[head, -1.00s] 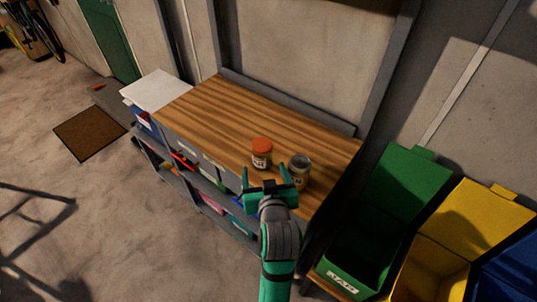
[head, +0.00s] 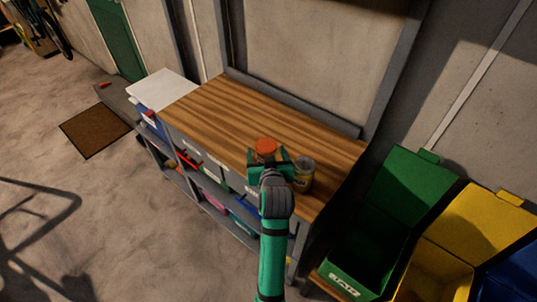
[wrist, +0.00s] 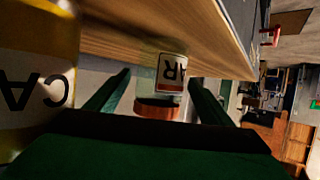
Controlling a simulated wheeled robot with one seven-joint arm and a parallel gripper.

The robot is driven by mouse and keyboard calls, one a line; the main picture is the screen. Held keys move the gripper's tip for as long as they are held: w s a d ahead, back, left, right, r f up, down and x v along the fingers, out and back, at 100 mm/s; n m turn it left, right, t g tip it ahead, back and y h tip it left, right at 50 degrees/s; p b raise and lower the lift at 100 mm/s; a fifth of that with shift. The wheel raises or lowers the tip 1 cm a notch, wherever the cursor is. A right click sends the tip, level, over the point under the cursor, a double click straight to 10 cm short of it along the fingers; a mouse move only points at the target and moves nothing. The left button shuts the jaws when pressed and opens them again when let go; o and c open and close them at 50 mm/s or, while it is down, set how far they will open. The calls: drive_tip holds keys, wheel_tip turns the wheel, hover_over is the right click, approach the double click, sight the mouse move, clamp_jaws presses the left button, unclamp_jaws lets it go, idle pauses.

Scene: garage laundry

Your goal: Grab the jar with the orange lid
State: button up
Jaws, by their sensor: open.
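The jar with the orange lid (head: 265,146) stands on the wooden bench top in the head view, its lower part hidden behind my gripper. My gripper (head: 267,160) is open, right at the near side of this jar. In the wrist view the picture is turned over, and the labelled jar (wrist: 171,72) shows between the two fingers of my gripper (wrist: 160,90), its orange lid at the bottom. I cannot tell whether the fingers touch it.
A second jar (head: 303,174) with a grey lid stands close to the right of my gripper; it fills the left of the wrist view (wrist: 35,80). The bench top (head: 220,115) is clear to the left. Green (head: 372,255) and yellow (head: 440,270) bins stand right.

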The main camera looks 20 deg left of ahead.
drive_tip(key=shift+w+d+f, duration=0.1)
drive_tip(key=shift+w, duration=0.15)
drive_tip(key=shift+s+a, duration=0.1)
drive_tip(key=shift+a, duration=0.1)
drive_tip(key=c, duration=0.3)
drive_tip(key=shift+s+a, duration=0.1)
drive_tip(key=shift+a, duration=0.05)
drive_tip(key=c, duration=0.9)
drive_tip(key=shift+c, duration=0.2)
drive_tip(key=shift+d, duration=0.2)
